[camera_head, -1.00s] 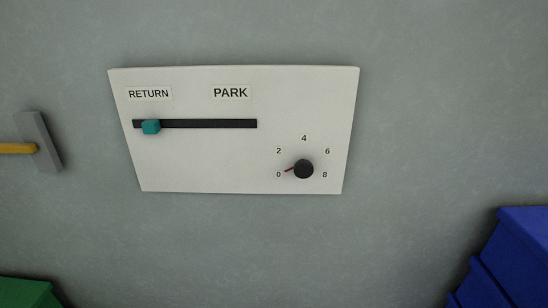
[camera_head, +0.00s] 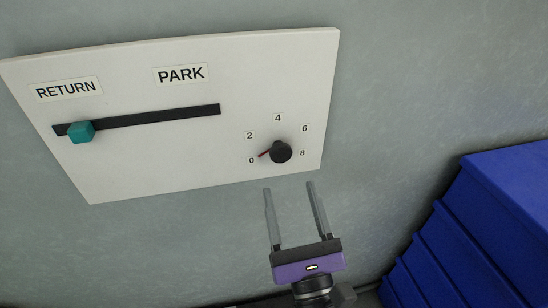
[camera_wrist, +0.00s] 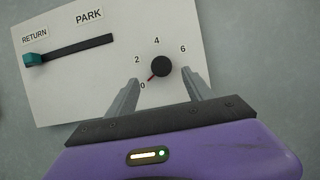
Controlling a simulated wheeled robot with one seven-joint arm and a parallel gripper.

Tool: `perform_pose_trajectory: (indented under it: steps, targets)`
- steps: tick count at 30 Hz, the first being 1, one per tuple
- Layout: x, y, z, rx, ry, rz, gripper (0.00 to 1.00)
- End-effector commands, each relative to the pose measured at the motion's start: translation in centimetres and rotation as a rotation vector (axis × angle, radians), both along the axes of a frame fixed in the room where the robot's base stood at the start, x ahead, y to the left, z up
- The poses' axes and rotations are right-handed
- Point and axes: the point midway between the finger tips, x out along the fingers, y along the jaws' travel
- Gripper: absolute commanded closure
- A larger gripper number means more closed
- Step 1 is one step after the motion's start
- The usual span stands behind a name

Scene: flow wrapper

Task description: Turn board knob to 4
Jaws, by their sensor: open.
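The board (camera_head: 190,165) is a white panel on the grey wall. Its round black knob (camera_head: 281,152) is at the lower right, ringed by the numbers 0, 2, 4, 6 and 8. The knob's red pointer points near 0. My gripper (camera_head: 289,186) has a purple body and two grey fingers. It is open and empty, below the knob in the head view, with its fingertips apart from it. In the wrist view the knob (camera_wrist: 160,66) shows beyond the fingers, between their tips across the picture.
A teal slider (camera_head: 81,132) sits at the left end of a black slot (camera_head: 160,118), under the RETURN label. A PARK label is above the slot. Blue stacked boxes (camera_head: 470,230) stand at the right. The wall between my gripper and the board is clear.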

Motion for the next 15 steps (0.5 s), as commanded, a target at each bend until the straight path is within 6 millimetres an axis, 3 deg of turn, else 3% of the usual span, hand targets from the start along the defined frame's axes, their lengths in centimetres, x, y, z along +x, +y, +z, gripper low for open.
perform_pose_trajectory:
  steps: [15]
  targets:
    - [6.1,1.2,2.8,0.004,0.001,0.002,0.39]
